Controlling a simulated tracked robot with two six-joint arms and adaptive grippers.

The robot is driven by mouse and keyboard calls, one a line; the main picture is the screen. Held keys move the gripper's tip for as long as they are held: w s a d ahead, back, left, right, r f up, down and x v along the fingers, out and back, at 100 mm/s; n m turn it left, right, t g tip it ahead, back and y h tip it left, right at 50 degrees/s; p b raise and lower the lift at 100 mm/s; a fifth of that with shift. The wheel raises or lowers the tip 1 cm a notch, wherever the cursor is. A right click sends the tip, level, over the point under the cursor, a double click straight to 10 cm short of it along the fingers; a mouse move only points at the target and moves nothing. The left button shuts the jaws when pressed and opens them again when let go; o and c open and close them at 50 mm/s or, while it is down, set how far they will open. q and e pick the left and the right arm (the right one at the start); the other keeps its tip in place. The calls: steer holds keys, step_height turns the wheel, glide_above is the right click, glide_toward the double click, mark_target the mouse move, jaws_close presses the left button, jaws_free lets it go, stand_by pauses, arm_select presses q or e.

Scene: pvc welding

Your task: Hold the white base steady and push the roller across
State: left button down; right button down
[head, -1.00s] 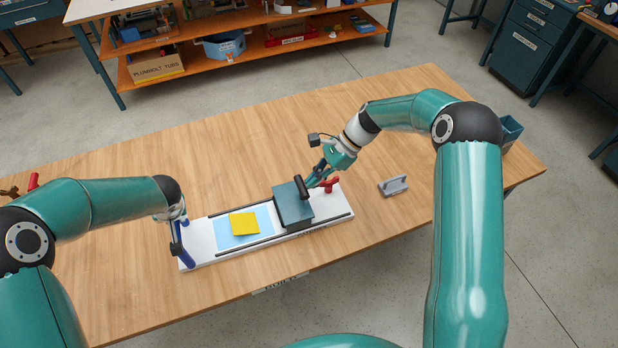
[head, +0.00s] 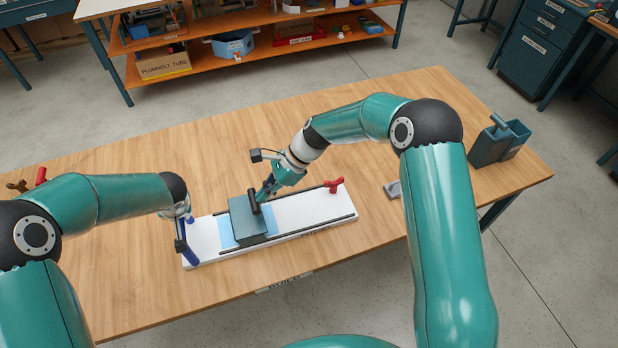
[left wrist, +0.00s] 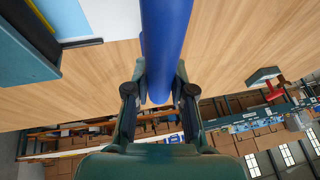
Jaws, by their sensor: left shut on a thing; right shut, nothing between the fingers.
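The white base (head: 312,209) lies on the wooden table with dark rails along its long edges.
A red handle (head: 334,186) stands at the base's right end. A small grey part (head: 392,189) is partly hidden behind my right arm. A dark teal bin (head: 500,143) stands at the table's right end. The table behind the base is clear.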

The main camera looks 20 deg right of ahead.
arm_select(q)
steer(key=shift+d, duration=0.35)
arm_select(e)
steer(key=shift+s+a+f, duration=0.1)
steer(key=shift+a, duration=0.35)
arm_select(q)
steer(key=shift+a, duration=0.3)
arm_select(e)
steer(key=d+f+v, duration=0.2)
steer(key=v, duration=1.1)
steer(key=shift+d+r, duration=0.3)
steer(key=shift+d, duration=0.05)
